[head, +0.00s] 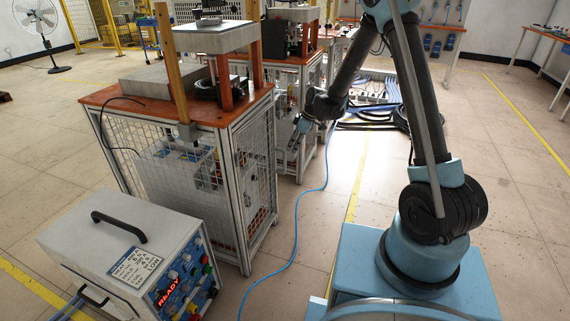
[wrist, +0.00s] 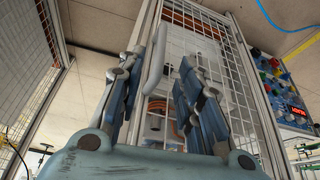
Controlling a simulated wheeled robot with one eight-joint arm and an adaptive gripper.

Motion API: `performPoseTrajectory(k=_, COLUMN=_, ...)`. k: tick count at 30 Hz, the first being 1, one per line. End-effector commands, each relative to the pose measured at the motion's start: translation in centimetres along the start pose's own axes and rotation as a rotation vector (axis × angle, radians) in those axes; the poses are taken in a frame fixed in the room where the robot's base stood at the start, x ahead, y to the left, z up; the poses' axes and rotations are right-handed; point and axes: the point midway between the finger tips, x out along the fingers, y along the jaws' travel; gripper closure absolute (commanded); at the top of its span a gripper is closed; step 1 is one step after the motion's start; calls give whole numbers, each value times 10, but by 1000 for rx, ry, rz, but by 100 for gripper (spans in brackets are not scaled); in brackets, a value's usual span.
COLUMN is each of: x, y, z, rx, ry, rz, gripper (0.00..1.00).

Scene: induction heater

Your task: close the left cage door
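The left cage (head: 160,165) is a metal-framed mesh enclosure under an orange top, left of centre in the head view. Its mesh door (head: 254,165) is on the right side; I cannot tell whether it is fully shut. In the wrist view the mesh door (wrist: 205,50) fills the middle, with a pale upright handle (wrist: 156,55) on it. My gripper (head: 300,132) is to the right of the cage in the head view. In the wrist view my gripper (wrist: 160,70) has its fingers apart, with the handle showing between them. Contact cannot be told.
A white heater unit (head: 135,255) with a lit READY display stands on the floor front left. A second cage (head: 297,95) stands behind the first. A blue hose (head: 297,215) runs across the floor.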

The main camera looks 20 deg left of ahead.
Motion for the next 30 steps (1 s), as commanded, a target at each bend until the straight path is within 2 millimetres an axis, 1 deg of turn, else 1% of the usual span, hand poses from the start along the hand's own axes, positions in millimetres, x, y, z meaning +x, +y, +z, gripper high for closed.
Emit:
performPoseTrajectory(k=1, x=8, y=0, z=-1, rx=-1, ry=0, rz=0, gripper=67)
performPoseTrajectory(k=3, x=18, y=0, z=0, rx=-1, ry=0, rz=0, gripper=67)
performPoseTrajectory(k=18, x=86, y=0, z=0, rx=-1, ry=-1, rz=0, gripper=67)
performPoseTrajectory(k=24, x=105, y=0, z=0, rx=-1, ry=-1, rz=0, gripper=67)
performPoseTrajectory(k=30, x=112, y=0, z=0, rx=-1, ry=-1, rz=0, gripper=67)
